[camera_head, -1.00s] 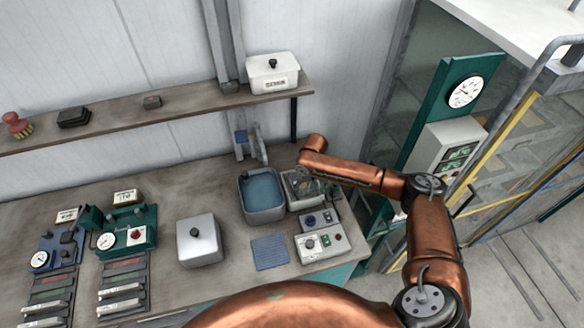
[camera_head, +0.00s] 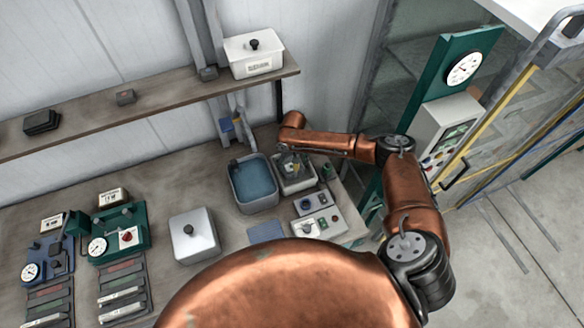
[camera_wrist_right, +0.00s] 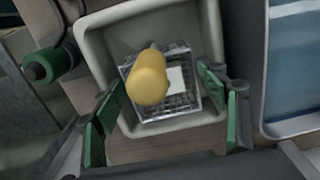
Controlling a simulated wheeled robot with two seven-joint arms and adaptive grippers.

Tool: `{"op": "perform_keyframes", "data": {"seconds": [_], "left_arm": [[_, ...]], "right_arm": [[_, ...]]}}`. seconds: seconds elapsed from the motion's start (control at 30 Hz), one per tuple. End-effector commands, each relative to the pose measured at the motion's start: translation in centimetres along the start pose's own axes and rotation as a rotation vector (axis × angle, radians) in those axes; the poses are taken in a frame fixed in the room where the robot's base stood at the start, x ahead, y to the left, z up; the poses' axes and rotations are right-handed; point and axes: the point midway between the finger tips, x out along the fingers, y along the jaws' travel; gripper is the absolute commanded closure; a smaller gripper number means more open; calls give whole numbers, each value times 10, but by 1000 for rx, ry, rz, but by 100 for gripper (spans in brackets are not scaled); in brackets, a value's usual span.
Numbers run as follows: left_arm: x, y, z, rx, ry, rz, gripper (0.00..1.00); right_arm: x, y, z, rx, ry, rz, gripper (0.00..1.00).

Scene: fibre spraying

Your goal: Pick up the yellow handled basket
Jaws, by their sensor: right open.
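The yellow-handled basket (camera_wrist_right: 181,98) is a small wire basket with a thick yellow handle (camera_wrist_right: 147,80), seen from above in the right wrist view. It sits inside a pale square basin (camera_wrist_right: 205,30). My right gripper (camera_wrist_right: 163,108) is open above it, with one green finger to each side of the basket and space between them and the handle. In the head view the right gripper (camera_head: 292,162) is over the basin (camera_head: 306,186) and partly hides the basket. My left gripper is not in view.
A basin of blue liquid (camera_head: 255,181) stands beside the pale basin. A control box (camera_head: 318,224) is in front of it, and a lidded grey box (camera_head: 194,236) is to the left. A shelf (camera_head: 150,103) runs along the wall behind.

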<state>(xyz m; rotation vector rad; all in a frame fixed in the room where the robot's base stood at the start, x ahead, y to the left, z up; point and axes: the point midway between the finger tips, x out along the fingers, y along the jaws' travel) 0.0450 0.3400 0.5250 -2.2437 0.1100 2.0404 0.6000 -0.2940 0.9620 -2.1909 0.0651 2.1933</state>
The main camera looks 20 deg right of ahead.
Motion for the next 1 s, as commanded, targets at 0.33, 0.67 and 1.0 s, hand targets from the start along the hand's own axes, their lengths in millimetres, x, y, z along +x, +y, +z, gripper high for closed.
{"op": "perform_keyframes", "data": {"seconds": [0.33, 0.67, 1.0], "left_arm": [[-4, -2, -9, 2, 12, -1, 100], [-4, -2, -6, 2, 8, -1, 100], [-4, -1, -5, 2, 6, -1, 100]], "right_arm": [[23, -1, 0, -1, 0, -1, 33], [23, -1, 0, -1, 0, -1, 49], [22, -1, -1, -1, 1, -1, 66]]}}
